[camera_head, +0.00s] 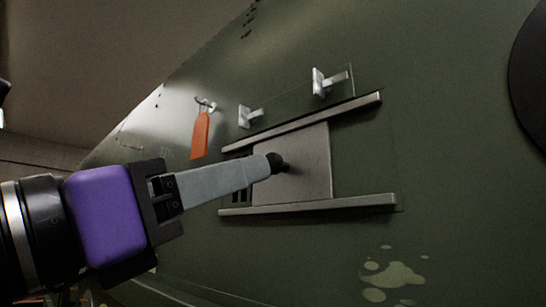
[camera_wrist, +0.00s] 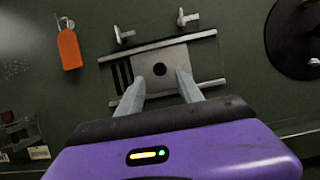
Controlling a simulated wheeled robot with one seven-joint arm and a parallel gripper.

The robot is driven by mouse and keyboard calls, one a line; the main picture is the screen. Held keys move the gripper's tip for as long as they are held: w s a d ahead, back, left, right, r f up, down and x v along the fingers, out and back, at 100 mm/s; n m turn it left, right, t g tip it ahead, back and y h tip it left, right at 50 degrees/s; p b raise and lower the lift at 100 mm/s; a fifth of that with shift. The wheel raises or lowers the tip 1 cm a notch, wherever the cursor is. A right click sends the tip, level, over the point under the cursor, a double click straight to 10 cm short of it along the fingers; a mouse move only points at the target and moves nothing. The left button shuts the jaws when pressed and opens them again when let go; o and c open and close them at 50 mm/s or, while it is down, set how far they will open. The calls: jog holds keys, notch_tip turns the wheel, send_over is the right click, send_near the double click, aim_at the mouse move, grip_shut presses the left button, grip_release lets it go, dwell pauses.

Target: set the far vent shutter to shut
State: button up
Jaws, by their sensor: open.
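A grey shutter plate (camera_head: 312,165) sits between an upper rail (camera_head: 345,110) and a lower rail (camera_head: 340,203) on the green fuselage skin. Dark vent slots (camera_wrist: 122,75) show uncovered at the plate's left end; the plate also shows in the wrist view (camera_wrist: 178,62). A dark round knob (camera_wrist: 159,69) stands on the plate. My gripper (camera_wrist: 160,82) is open, with one finger to each side of the knob's line in the wrist view. In the head view my fingertips (camera_head: 268,165) overlap the knob; I cannot tell whether they touch it.
An orange tag (camera_head: 200,135) hangs from a hook left of the rails. Two pale T-shaped fittings (camera_head: 245,116) (camera_head: 322,82) stick out above the upper rail. A large dark disc (camera_wrist: 296,38) lies to the right. A dark fitting with pale labels (camera_wrist: 18,135) is at lower left.

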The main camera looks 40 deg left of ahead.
aim_at(279, 165)
jog(key=shift+p+x, duration=0.8)
jog(key=shift+x, duration=1.75)
grip_shut()
